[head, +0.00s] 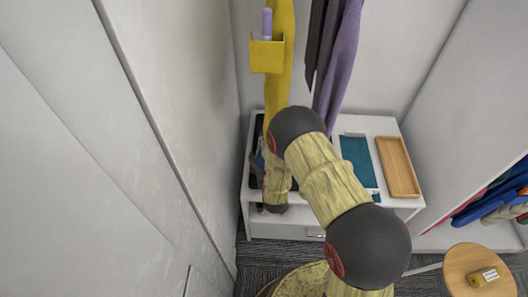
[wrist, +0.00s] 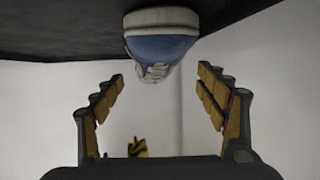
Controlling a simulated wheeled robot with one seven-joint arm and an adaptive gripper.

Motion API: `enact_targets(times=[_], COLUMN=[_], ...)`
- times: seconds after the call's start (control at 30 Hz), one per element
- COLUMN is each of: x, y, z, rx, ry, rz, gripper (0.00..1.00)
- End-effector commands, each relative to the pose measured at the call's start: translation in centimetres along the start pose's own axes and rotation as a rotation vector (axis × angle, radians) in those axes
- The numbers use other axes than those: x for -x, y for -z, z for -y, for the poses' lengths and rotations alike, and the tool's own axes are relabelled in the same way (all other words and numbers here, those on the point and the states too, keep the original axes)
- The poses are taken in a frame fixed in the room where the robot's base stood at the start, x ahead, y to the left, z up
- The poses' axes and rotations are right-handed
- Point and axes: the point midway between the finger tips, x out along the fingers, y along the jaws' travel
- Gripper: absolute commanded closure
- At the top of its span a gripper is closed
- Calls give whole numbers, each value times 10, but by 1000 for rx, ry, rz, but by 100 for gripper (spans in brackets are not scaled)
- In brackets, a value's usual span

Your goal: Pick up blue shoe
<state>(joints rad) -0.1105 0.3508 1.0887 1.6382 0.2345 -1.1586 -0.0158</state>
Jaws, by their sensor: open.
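The blue shoe (wrist: 160,47) shows at the top centre of the wrist view, with its white rim toward the dark surface (wrist: 70,25) and its laces toward the picture's middle. My gripper (wrist: 161,75) is open and empty. Its two fingers stand apart on the left and right of the picture, and the shoe shows above and between their tips, apart from both. In the head view my arm covers most of the bench's left end, and I cannot make out the shoe there.
The white bench (head: 341,122) carries a teal folded item (head: 357,158) and a wooden tray (head: 398,166). A yellow holder (head: 266,56) and purple garments (head: 338,55) hang above. A wall stands close on the left. A round stool (head: 463,262) is at lower right.

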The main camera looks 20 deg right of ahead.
Motion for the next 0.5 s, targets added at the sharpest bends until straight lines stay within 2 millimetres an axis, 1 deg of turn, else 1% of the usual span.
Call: enact_targets(times=[0.03,0.17,0.4,0.5], x=[-5,-14,-47,-56], y=[-1,-1,-3,-1], z=[0,-1,-4,-4], rx=[-1,-1,-1,0], ry=[0,0,0,0], rz=[-1,-2,0,-1], gripper=[27,27,27,27])
